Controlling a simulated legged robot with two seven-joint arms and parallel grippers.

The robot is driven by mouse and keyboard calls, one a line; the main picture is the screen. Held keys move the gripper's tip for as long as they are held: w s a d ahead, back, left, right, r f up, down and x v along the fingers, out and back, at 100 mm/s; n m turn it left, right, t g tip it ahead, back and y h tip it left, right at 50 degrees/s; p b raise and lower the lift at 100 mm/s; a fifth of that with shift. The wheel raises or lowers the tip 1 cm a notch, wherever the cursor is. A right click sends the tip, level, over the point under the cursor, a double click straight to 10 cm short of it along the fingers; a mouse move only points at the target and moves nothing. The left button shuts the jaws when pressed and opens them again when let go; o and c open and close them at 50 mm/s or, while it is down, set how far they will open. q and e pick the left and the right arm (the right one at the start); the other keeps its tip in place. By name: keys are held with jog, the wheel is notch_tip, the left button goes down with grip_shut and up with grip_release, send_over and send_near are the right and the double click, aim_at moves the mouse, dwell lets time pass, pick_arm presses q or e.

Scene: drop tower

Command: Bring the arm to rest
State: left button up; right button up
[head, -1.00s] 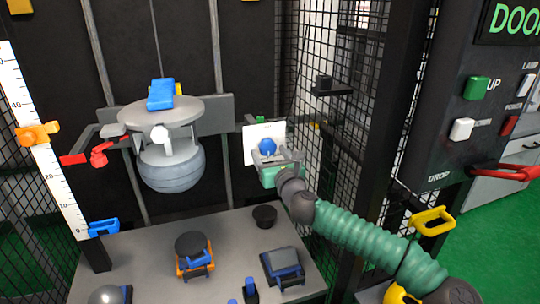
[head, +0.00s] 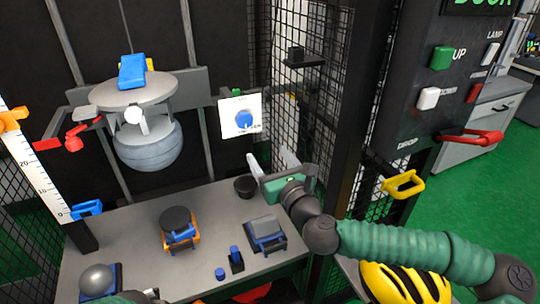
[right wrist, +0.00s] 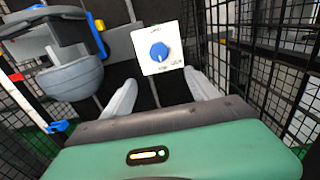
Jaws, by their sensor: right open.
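My right gripper (head: 272,162) is open and empty in the head view, low in front of the white panel and above the back right of the grey table. In the right wrist view its two pale fingers (right wrist: 158,95) stand apart below the white panel (right wrist: 158,47) with the blue knob (right wrist: 159,51). The panel also shows in the head view (head: 252,105), clear of the gripper. My green ribbed right arm reaches in from the right.
The grey table (head: 130,235) holds a blue-and-orange stand (head: 180,228), a grey block (head: 264,229) and a black cup (head: 244,186). Mesh walls and a dark control post (head: 440,110) stand right, with a yellow handle (head: 404,184) and yellow helmet (head: 404,285).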

jog(key=shift+s, duration=0.2)
